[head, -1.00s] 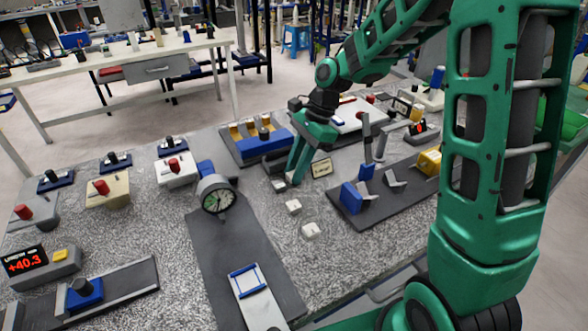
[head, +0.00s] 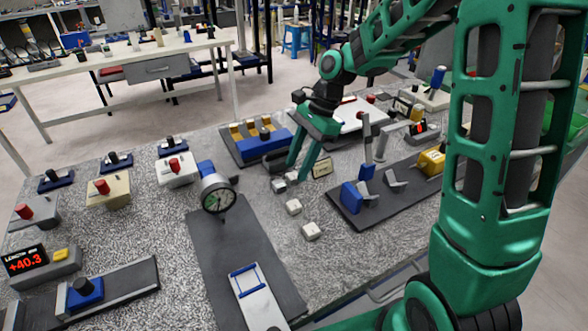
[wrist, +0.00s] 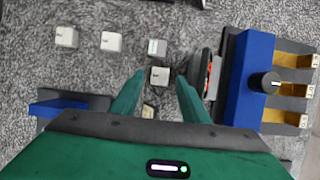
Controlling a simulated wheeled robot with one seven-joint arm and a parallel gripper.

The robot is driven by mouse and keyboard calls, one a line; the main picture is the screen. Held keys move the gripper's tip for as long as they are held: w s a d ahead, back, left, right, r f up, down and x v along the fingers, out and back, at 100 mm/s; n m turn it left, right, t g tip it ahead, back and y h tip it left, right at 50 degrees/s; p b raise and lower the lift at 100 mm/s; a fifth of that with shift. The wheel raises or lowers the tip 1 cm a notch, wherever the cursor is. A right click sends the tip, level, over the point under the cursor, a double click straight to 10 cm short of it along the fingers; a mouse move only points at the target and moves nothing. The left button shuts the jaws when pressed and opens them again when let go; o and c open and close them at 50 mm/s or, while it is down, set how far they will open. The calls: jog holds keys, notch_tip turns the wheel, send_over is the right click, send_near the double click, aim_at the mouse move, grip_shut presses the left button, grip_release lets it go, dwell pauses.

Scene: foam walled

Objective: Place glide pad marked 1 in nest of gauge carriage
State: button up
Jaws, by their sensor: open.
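Several small pale glide pads lie on the speckled bench; their marks are too small to read. In the wrist view one pad (wrist: 160,77) lies between the spread fingers of my open gripper (wrist: 159,84), with another pad (wrist: 157,47) just beyond it. Two more pads, (wrist: 111,41) and (wrist: 67,37), lie to the left. The head view shows a near pad (head: 311,231) and a middle pad (head: 293,206). My gripper (head: 299,176) is low over the farther ones. The gauge carriage (head: 262,308) is a pale block with an empty blue-rimmed nest (head: 247,279), on a dark plate below the dial gauge (head: 217,195).
A blue block with brass-coloured pieces (head: 263,140) stands behind my gripper. A dark fixture plate (head: 405,188) with blue and yellow parts lies to the right. A small label card (head: 321,168) stands close by my gripper. Bench between pads and gauge plate is clear.

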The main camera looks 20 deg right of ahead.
jog(key=s+v, duration=0.1)
jog(key=v, duration=0.9)
jog(key=s+d+f+n+h, duration=0.1)
jog(key=s+d+n, duration=0.3)
jog(key=s+d, duration=0.4)
jog(key=s+d+f+n+t+h, duration=0.1)
jog(key=s+d+n, duration=0.4)
jog(key=s, duration=1.4)
jog(key=d+f+h, duration=0.1)
jog(key=d+h, duration=0.1)
jog(key=d, duration=0.2)
jog(key=shift+d, duration=0.35)
jog(key=shift+s+f, duration=0.25)
jog(key=shift+s, duration=0.35)
jog(key=c, duration=0.3)
